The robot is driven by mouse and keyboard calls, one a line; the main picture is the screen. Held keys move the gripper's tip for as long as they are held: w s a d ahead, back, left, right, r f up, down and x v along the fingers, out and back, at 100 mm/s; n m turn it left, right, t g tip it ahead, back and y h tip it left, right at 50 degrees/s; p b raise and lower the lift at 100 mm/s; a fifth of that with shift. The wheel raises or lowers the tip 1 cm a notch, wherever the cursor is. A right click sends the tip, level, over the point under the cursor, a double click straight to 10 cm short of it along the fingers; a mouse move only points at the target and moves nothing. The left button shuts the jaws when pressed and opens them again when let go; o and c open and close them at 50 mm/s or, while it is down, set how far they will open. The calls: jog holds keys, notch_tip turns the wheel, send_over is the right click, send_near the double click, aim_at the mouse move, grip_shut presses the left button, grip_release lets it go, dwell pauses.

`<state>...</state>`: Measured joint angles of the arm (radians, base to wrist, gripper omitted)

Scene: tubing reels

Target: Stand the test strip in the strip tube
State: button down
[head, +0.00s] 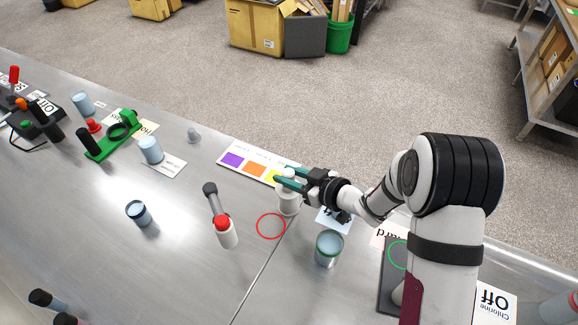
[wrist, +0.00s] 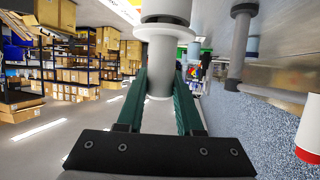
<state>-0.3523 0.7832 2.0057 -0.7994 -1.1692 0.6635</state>
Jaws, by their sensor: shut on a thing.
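My gripper (head: 290,179) has its two green fingers closed around the upper part of a pale, upright round container (head: 288,204), which may be the strip tube. It stands at the near edge of the colour chart. In the wrist view the fingers (wrist: 160,88) press on a smooth white cylinder (wrist: 160,60) with wider white and grey rings. I cannot tell whether this cylinder is a cap or part of the container. I cannot make out a test strip in either view.
A colour chart (head: 240,166) lies left of my gripper. A red ring mark (head: 270,226), a red-capped bottle (head: 226,235) and a grey-blue jar (head: 328,249) are nearby. A green stand (head: 110,143) is far left.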

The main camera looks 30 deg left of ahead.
jog(key=shift+f, duration=0.45)
dwell(0.3)
jog(key=shift+c, duration=2.4)
grip_release()
